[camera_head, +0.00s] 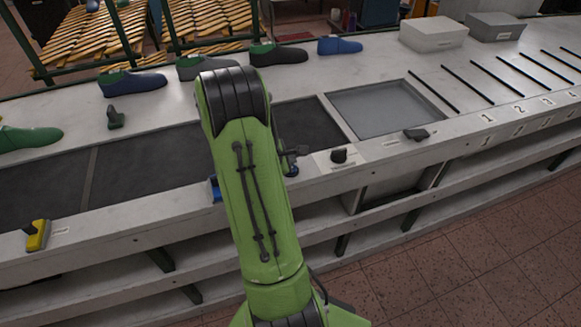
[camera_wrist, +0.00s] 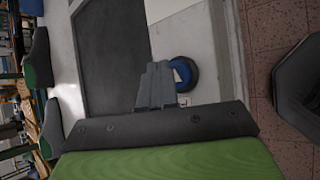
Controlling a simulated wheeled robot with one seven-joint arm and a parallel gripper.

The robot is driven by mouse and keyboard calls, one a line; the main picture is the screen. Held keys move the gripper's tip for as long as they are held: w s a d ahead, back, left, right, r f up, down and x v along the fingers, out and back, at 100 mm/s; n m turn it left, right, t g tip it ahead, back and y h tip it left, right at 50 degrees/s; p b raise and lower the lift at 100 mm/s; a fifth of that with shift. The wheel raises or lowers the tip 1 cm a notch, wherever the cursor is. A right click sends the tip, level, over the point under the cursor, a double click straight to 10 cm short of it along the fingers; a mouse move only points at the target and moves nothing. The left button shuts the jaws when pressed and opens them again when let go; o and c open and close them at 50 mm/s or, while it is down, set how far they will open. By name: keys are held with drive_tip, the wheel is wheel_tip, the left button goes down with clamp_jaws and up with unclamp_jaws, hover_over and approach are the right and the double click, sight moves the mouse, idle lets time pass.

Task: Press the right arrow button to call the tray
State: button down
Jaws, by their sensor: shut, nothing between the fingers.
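A round blue button (camera_wrist: 188,75) with a dark rim and a pale mark shows in the wrist view, just right of my fingertips. In the head view, a small blue part (camera_head: 291,170) shows at the counter's front edge, just below my gripper (camera_head: 296,152). A second blue part (camera_head: 214,188) lies left of my arm, partly hidden by it. My gripper also shows in the wrist view (camera_wrist: 158,72), with its fingers shut and empty. The fingertips overlap the button's left edge in that view; I cannot tell whether they touch it.
The counter holds a dark belt (camera_head: 150,160), a grey recessed panel (camera_head: 385,110), and black knobs (camera_head: 339,156) and (camera_head: 416,134) to the right. A yellow-black device (camera_head: 37,236) sits front left. Blue, grey and green shoe lasts line the back. Numbered slots are at the right.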

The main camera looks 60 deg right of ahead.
drive_tip(key=shift+f, duration=0.15)
drive_tip(key=shift+f+b, duration=0.3)
